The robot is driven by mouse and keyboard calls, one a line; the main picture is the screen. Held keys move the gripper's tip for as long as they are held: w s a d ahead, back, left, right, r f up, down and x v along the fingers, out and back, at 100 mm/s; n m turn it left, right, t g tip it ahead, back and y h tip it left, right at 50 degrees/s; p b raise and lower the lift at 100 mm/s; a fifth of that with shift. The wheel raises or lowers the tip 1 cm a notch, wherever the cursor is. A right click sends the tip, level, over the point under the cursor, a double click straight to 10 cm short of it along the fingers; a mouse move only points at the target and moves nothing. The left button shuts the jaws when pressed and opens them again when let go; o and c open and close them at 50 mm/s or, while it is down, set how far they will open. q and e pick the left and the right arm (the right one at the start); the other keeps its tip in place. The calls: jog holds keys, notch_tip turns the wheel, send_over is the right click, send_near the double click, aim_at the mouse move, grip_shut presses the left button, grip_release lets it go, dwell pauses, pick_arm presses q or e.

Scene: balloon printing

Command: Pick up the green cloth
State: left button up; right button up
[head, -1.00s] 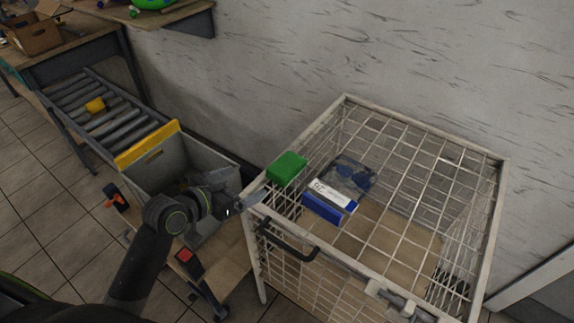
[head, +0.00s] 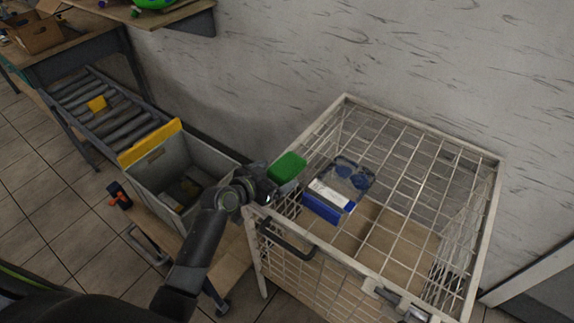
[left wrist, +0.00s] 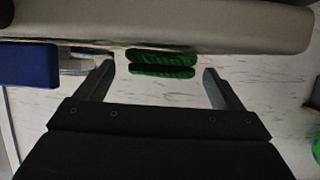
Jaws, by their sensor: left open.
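The green cloth (head: 287,167), a small folded block, lies at the left rim of the white wire cage (head: 345,97), near its back left side. My left gripper (head: 266,196) is just in front of the cloth in the head view, its fingers partly hidden by the wrist. In the left wrist view, the green cloth (left wrist: 162,57) shows between and beyond the two spread fingers of the left gripper (left wrist: 160,82). No finger visibly touches it. My right gripper is not in view.
A blue and white box (head: 328,202) and a dark blue packet (head: 350,176) lie beside the cloth, within the cage outline. A grey bin (head: 148,183) and a roller conveyor (head: 105,112) stand to the left. The wall is behind.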

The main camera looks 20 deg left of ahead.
aim_at(279, 172)
pick_arm(q)
jog(key=shift+x, duration=1.1)
jog(key=shift+r, duration=0.1)
jog(key=c, duration=1.1)
jog(key=shift+o, duration=0.2)
notch_tip(279, 172, up, 10)
jog(key=shift+b, duration=0.35)
